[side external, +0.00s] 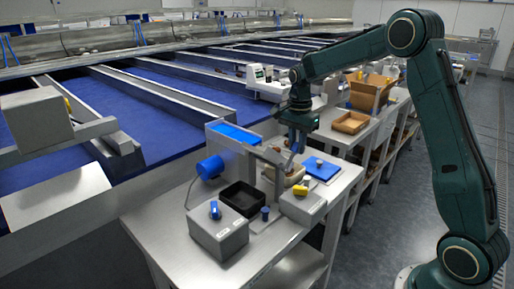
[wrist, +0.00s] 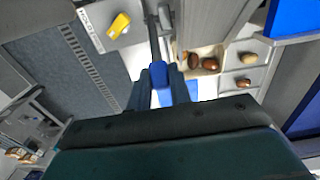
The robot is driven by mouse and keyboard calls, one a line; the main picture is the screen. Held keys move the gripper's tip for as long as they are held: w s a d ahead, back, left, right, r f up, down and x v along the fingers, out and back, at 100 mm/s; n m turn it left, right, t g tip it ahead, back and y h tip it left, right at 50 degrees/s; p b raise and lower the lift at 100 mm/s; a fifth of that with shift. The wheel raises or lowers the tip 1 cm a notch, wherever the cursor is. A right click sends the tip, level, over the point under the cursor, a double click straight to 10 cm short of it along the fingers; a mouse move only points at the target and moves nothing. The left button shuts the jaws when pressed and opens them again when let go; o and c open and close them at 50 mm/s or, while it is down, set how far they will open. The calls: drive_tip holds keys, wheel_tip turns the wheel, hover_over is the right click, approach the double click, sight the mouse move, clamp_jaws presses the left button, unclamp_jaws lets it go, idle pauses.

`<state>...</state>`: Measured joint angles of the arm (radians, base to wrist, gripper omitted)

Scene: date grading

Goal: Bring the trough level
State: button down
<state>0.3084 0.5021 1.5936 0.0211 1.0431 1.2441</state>
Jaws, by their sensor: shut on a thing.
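My gripper (side external: 296,146) is above the workbench, beside the small sorting machine. In the wrist view its two fingers (wrist: 160,82) are shut on a blue knob (wrist: 159,70) at the end of a thin dark rod. A pale trough (wrist: 207,48) with brown dates (wrist: 210,63) lies just right of the fingers in that view. In the side view the trough (side external: 292,176) is small and partly hidden by the machine's metal parts. I cannot tell how far the trough tilts.
The machine has a blue-topped hopper (side external: 235,133) and a blue motor (side external: 210,167). A black tray (side external: 241,198) and a knobbed control box (side external: 218,230) stand in front. A box with a yellow switch (side external: 301,204) and a blue pad (side external: 321,169) are to the right. The bench's front is clear.

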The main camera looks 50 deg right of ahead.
drive_tip(key=shift+a+r, duration=0.1)
drive_tip(key=shift+r, duration=0.05)
drive_tip(key=shift+a+r+h, duration=0.2)
drive_tip(key=shift+a+h, duration=0.25)
drive_tip(key=shift+h, duration=0.2)
drive_tip(key=shift+a+r+h, duration=0.2)
drive_tip(key=shift+a+h, duration=0.2)
drive_tip(key=shift+h, duration=0.25)
drive_tip(key=shift+a+r+h, duration=0.2)
drive_tip(key=shift+a+h, duration=0.35)
drive_tip(key=shift+h, duration=0.15)
drive_tip(key=shift+a+r+h, duration=0.15)
drive_tip(key=shift+a+h, duration=0.4)
drive_tip(key=shift+h, duration=0.15)
drive_tip(key=shift+a, duration=1.05)
drive_tip(key=shift+f, duration=0.1)
